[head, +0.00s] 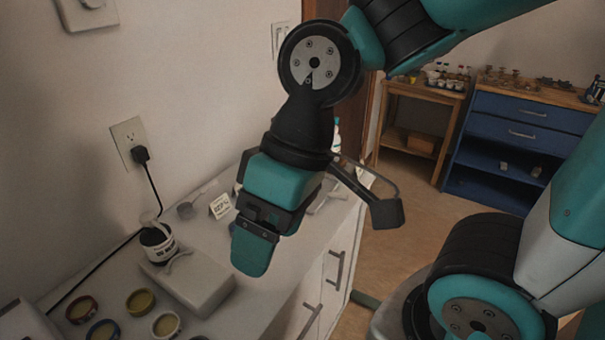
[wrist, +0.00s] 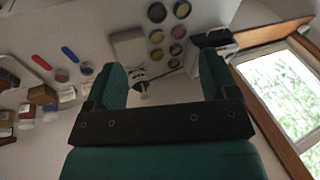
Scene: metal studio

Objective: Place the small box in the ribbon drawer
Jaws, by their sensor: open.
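My gripper (head: 254,250) hangs over the white counter in the head view, with nothing seen in it. In the wrist view its two teal fingers (wrist: 163,68) stand wide apart, with the counter beyond them. I cannot pick out the small box for certain. A brown block-like thing (wrist: 42,95) lies at the left in the wrist view, too small to name surely. The counter front (head: 318,285) has metal handles; its panels look shut. A blue cabinet (head: 520,150) with shut drawers stands at the back right. I cannot tell which drawer is the ribbon drawer.
On the counter (head: 225,300) are a flat white device (head: 190,282), a black-and-white pot (head: 157,244), several round tins (head: 140,302) and a small sign (head: 221,206). A wall socket (head: 130,140) holds a black plug and cord. Open floor (head: 420,195) lies right of the counter.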

